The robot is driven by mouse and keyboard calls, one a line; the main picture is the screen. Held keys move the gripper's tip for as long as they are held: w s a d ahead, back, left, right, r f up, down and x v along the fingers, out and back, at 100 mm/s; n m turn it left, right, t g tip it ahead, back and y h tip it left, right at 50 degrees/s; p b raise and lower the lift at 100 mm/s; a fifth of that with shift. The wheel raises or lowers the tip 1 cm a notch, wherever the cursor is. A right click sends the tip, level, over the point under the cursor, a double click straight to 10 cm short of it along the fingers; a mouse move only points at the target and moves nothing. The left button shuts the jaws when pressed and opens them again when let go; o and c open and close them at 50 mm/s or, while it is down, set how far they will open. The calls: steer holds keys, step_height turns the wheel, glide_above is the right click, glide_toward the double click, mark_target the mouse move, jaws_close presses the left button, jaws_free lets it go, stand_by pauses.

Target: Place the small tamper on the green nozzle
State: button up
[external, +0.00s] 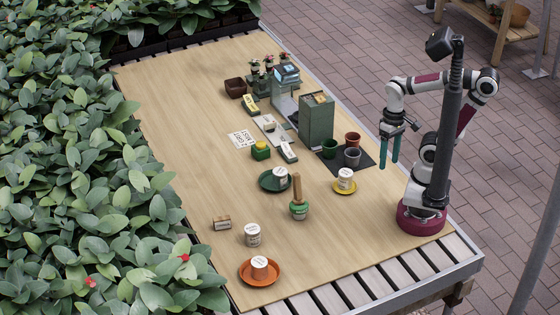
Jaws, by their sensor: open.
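A wooden-handled tool (297,186) stands upright in the middle front of the table, its lower end at a round green piece (299,210). It looks like a tamper; the picture is too small to tell whether the green piece is part of it or a separate thing. A small green block with a yellowish top (261,150) sits farther back. I cannot tell which green thing is the nozzle. My gripper (390,164) is open and empty, its teal fingers pointing down over the right side of the table, well apart from the tool.
A dark mat (334,168) with several pots lies left of my gripper. A green box (316,119) stands behind it. Plates in green (264,182), yellow (336,187) and orange (246,279) hold small pots. A small wooden block (222,222) lies at the left front.

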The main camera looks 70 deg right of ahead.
steer(key=m+t+h, duration=0.3)
steer(key=t+h, duration=0.7)
steer(key=h, duration=0.1)
glide_toward(297, 188)
steer(key=x, duration=1.3)
steer(key=shift+d, duration=0.45)
jaws_close()
